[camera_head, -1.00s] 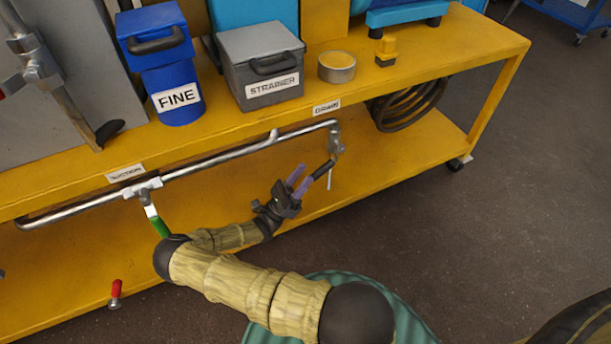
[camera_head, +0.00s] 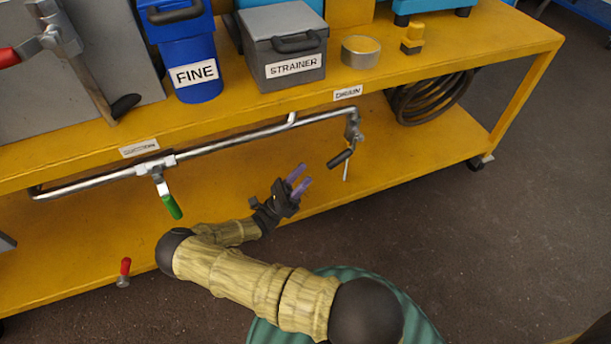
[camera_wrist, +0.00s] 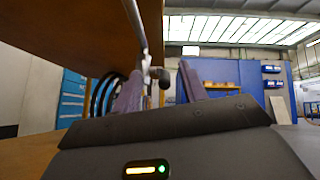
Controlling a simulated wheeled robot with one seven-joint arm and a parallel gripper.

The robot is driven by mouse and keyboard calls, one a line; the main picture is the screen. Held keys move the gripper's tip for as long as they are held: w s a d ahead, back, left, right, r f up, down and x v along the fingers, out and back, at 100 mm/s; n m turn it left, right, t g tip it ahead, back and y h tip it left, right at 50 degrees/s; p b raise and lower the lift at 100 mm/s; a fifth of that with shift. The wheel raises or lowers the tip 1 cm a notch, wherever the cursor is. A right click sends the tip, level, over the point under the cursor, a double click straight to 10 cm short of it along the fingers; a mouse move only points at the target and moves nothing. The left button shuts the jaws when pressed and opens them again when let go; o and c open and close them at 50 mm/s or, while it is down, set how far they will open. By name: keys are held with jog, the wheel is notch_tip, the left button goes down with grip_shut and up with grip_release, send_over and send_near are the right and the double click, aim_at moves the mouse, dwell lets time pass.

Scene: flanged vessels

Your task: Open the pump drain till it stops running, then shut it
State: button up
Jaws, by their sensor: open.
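The drain valve (camera_head: 353,134) hangs at the right end of the silver pipe, below the DRAIN label (camera_head: 348,92). Its black lever handle (camera_head: 341,158) points down and left. A thin pale vertical line (camera_head: 346,173) shows below it; I cannot tell whether it is a spout or running liquid. My gripper (camera_head: 302,178), with purple fingers, is open and empty, left of and apart from the handle. In the wrist view the valve (camera_wrist: 146,65) appears between my gripper's fingers (camera_wrist: 160,74), farther ahead.
A green-handled valve (camera_head: 168,200) hangs under the pipe (camera_head: 230,144) at left. A red-handled part (camera_head: 124,271) stands on the yellow lower shelf (camera_head: 60,265). STRAINER (camera_head: 290,85) and FINE (camera_head: 196,80) containers stand on top. A coiled hose (camera_head: 430,97) is at right.

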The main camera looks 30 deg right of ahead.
jog(key=shift+a+f, duration=0.35)
jog(key=shift+a, duration=0.25)
